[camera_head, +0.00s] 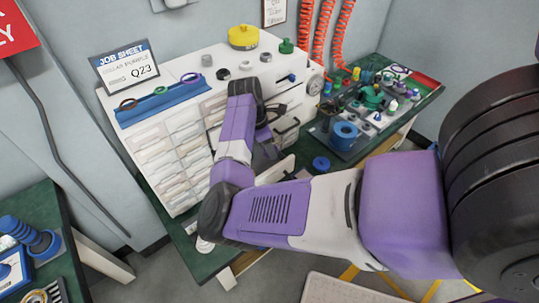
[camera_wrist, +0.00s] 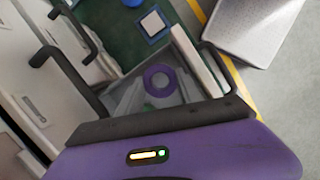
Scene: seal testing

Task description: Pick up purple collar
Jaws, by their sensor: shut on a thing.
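The purple collar (camera_wrist: 160,80) is a thick ring in a grey open drawer (camera_wrist: 185,92) in the wrist view, apart from the visible body of my gripper. A small green part shows just below it. My gripper (camera_wrist: 160,122) shows its dark jaw bar and purple body across the bottom of that view. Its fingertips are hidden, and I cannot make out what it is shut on. In the head view, my gripper (camera_head: 264,152) is low beside the cabinet, over the white drawer front (camera_head: 275,171). The collar cannot be made out in the head view.
Black drawer handles (camera_wrist: 72,75) stick out from the white cabinet at left in the wrist view. In the head view, the cabinet top holds a blue ring rack (camera_head: 160,104) and several caps. The right bench holds fittings and a blue roll (camera_head: 344,134).

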